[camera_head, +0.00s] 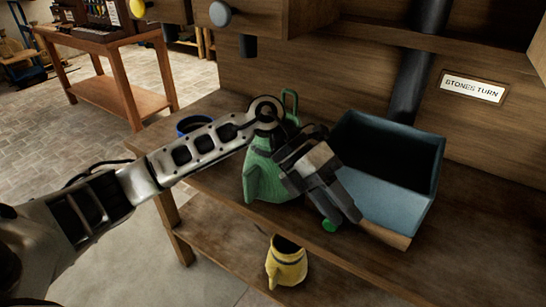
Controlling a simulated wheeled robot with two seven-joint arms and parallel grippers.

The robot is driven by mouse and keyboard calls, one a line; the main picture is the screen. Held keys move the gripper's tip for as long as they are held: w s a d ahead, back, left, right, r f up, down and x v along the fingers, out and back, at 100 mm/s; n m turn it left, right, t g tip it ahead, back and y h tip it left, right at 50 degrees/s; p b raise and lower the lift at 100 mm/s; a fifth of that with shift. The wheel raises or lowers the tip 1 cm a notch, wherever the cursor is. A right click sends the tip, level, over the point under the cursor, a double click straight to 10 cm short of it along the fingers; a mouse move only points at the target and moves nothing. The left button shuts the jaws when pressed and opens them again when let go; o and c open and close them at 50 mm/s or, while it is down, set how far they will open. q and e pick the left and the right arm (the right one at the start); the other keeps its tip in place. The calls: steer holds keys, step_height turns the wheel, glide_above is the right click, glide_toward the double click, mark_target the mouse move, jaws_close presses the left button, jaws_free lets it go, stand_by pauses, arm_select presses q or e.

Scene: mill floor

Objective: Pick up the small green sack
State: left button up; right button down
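A green, faceted, sack-like thing (264,178) stands on the wooden bench, partly hidden behind my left arm. A green loop (291,103) rises above it; I cannot tell whether the two are joined. My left gripper (336,219) points down and to the right, between the green sack-like thing and the blue bin. A small rounded green patch (328,226) shows right at its fingertips. I cannot tell whether this patch is a separate small sack, or whether the fingers hold it. My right gripper is out of view.
An open blue bin (405,204) stands close right of the gripper, with a wooden strip at its front. A dark pipe (411,85) rises behind it. A yellow jug (287,264) stands on the lower shelf. A blue round container (194,125) sits behind my arm. A sign (472,88) reads "STONES TURN".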

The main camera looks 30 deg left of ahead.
arm_select(q)
steer(key=w+a+r+t+y, duration=0.1)
steer(key=w+a+r+y, duration=0.1)
steer(key=a+y, duration=0.35)
steer(key=w+a+r+t+y, duration=0.1)
steer(key=w+a+y, duration=0.15)
steer(key=a, duration=0.55)
step_height(320, 180, up, 4)
steer(key=n+y+p, duration=0.1)
steer(key=n+y, duration=0.2)
glide_above(249, 171)
steer(key=f, duration=0.5)
steer(key=f+p, duration=0.1)
steer(key=f, duration=0.3)
steer(key=shift+s+f, duration=0.2)
steer(key=shift+f, duration=0.2)
step_height(249, 171, down, 5)
steer(key=shift+w+r+p, duration=0.15)
steer(key=shift+r+p, duration=0.05)
steer(key=shift+p, duration=0.4)
steer(key=shift+f, duration=0.5)
jaws_close()
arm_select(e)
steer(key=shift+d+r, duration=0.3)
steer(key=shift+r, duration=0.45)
